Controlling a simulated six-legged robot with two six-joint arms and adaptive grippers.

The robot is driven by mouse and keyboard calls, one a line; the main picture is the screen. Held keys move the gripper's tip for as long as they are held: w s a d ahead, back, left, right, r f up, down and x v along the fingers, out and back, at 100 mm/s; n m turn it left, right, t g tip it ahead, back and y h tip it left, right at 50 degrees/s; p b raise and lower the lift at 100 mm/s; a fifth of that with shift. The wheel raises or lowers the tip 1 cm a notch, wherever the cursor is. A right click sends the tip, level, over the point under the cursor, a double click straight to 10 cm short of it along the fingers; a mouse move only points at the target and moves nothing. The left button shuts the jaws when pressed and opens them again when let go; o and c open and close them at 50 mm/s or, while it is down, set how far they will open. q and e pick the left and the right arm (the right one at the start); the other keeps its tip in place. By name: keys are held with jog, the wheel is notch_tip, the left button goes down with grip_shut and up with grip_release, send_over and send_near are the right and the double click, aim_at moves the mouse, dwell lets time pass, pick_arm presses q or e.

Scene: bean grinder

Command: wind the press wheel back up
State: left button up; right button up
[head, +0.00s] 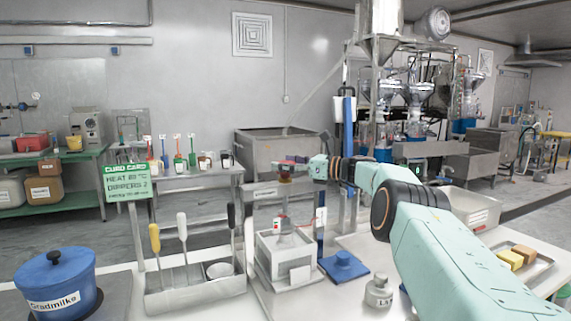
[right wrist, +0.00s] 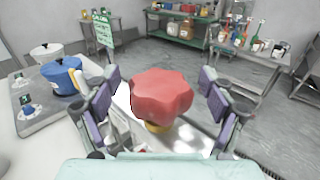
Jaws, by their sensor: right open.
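The press wheel is a red lobed knob (right wrist: 161,97) on a yellowish collar, in the middle of the right wrist view. My right gripper (right wrist: 160,84) is open, with one padded finger on each side of the wheel and a visible gap at both sides. In the head view my right gripper (head: 297,162) reaches in from the right at the top of the press, largely covering the wheel. The white press box (head: 285,258) stands below it on the table. My left gripper is not in view.
A blue pot (head: 55,285) stands at the left front. A grey holder (head: 195,293) with upright tools is left of the press. A green sign (head: 127,183) rises behind the holder.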

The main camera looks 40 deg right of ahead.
jog(key=shift+v, duration=0.9)
jog(key=v, duration=1)
